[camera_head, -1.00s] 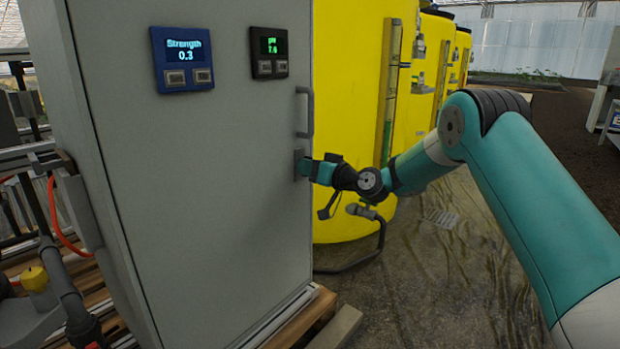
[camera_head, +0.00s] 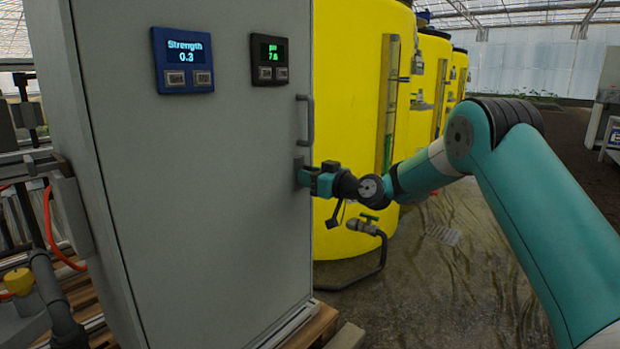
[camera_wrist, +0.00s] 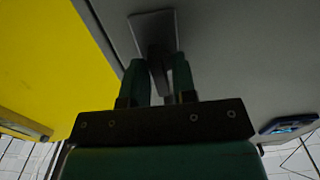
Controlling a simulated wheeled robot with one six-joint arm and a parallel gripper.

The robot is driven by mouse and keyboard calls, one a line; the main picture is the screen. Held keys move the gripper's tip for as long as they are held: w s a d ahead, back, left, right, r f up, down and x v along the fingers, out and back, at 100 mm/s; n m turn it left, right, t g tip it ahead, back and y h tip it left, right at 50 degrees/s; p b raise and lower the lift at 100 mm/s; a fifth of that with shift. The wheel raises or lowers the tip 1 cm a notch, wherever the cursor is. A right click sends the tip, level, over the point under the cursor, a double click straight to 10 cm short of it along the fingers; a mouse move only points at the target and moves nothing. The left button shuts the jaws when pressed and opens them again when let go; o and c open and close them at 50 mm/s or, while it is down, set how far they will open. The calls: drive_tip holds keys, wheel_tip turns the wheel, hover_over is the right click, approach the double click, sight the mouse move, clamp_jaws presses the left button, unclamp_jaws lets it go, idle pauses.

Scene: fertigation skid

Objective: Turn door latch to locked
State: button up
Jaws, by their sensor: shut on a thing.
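The door latch is on the right edge of the grey cabinet door (camera_head: 220,230), below the vertical door handle (camera_head: 308,118). Its dark plate (camera_head: 298,166) shows just left of my gripper (camera_head: 304,178) in the head view. In the wrist view the latch plate (camera_wrist: 150,26) lies against the door, and the dark latch knob (camera_wrist: 159,62) stands out from it. My gripper's two teal fingers (camera_wrist: 157,78) are on either side of the knob, shut on it. The knob is mostly hidden by my gripper in the head view, and I cannot read its locked or unlocked marking.
A blue Strength display (camera_head: 182,60) and a black pH display (camera_head: 269,60) are on the door. Yellow tanks (camera_head: 350,90) stand behind my gripper, with a hose valve (camera_head: 366,227) low in front. Wet open floor (camera_head: 450,270) lies to the right.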

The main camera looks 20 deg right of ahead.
drive_tip(key=shift+d, duration=0.1)
drive_tip(key=o, duration=0.7)
drive_tip(key=p+v, duration=0.3)
drive_tip(key=v, duration=1.4)
drive_tip(key=shift+s+d, duration=0.1)
drive_tip(key=shift+r, duration=0.1)
